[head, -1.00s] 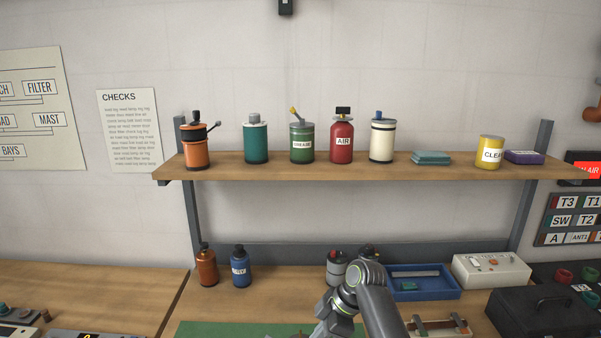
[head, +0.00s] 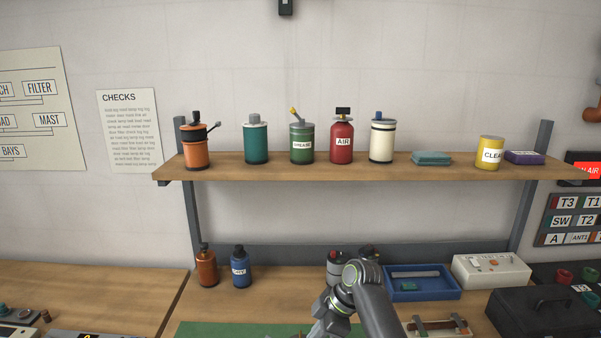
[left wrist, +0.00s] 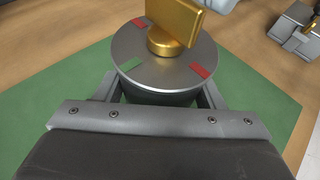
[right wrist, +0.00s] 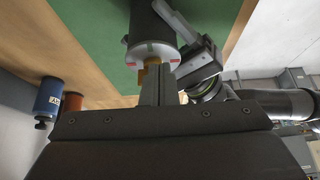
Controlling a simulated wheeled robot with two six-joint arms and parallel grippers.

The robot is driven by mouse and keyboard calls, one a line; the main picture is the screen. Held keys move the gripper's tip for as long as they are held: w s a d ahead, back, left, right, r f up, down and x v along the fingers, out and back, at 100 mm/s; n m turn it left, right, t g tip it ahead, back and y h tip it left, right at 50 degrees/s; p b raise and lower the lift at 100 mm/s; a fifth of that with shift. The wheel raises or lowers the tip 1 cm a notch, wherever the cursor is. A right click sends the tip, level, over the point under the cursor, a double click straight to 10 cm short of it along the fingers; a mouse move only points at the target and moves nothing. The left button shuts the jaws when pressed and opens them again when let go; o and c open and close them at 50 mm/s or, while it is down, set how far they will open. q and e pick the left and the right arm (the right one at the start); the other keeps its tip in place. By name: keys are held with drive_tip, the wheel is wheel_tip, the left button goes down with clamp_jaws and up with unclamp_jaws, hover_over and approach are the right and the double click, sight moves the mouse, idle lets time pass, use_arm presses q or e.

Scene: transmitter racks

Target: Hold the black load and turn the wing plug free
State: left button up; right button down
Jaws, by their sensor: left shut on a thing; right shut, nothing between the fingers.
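The black load shows in the left wrist view as a round grey end cap (left wrist: 130,50) with red and green marks, over a dark body. My left gripper (left wrist: 160,92) is shut around that body, a finger on each side. The gold wing plug (left wrist: 176,18) stands out of the middle of the cap. In the right wrist view the load's dark body (right wrist: 146,22) and part of the gold plug (right wrist: 153,70) show. My right gripper (right wrist: 160,82) is shut and empty, its fingertips at the plug and partly hiding it; I cannot tell if they touch.
The load is over a green mat (left wrist: 68,92) on the wooden bench. Behind are an orange bottle (head: 206,268), a blue bottle (head: 240,268) and a blue tray (head: 422,294). A shelf (head: 340,172) with several cans hangs above. A black case (head: 540,315) stands at right.

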drive_tip(key=shift+w, duration=0.15)
drive_tip(key=shift+w+d, duration=0.15)
drive_tip(key=shift+w, duration=0.2)
drive_tip(key=shift+w, duration=0.35)
drive_tip(key=shift+w, duration=0.15)
idle(0.4)
wheel_tip(320, 180, up, 6)
drive_tip(key=shift+d, duration=0.25)
idle(0.5)
drive_tip(key=shift+r, duration=0.1)
